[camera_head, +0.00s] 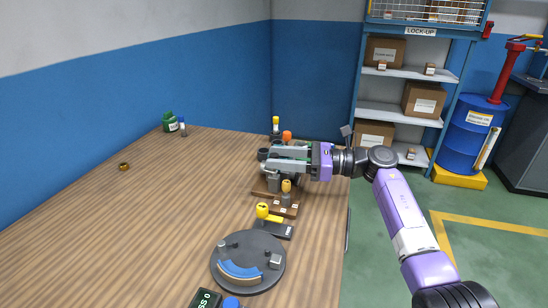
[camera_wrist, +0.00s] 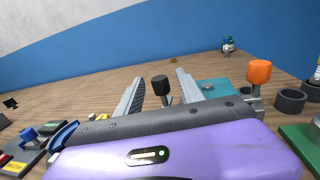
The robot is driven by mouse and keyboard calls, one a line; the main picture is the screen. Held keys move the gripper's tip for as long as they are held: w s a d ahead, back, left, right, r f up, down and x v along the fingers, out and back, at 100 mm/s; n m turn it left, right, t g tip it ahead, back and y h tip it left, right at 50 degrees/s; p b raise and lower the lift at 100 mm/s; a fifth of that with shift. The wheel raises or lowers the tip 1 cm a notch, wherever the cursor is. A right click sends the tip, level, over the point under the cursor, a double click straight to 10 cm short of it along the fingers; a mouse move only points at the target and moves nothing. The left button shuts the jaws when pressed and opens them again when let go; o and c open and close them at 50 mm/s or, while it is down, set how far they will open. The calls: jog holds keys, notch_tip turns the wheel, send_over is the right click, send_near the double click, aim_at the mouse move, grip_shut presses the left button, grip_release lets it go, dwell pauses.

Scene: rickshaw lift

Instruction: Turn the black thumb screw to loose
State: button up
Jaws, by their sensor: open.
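A black thumb screw (camera_wrist: 160,86) with a dark knob on a metal stem stands upright in the wrist view. My gripper (camera_wrist: 159,79) is open, with one finger at the left of the knob and one at the right. Gaps show on both sides, so neither finger appears to touch it. In the head view my gripper (camera_head: 272,158) reaches left over the table's right part, level above the fixtures. There I cannot clearly tell the black screw from the dark parts around the fingers.
An orange knob (camera_wrist: 259,72) on a post stands close right of my gripper, with a dark ring (camera_wrist: 290,101) beyond. A wooden block with knobs (camera_head: 275,205) and a round dark plate (camera_head: 248,288) sit nearer on the table (camera_head: 130,215). The table's left side is mostly clear.

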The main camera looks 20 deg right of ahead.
jog(key=v, duration=0.6)
jog(key=shift+s+d, duration=0.1)
jog(key=shift+d, duration=0.05)
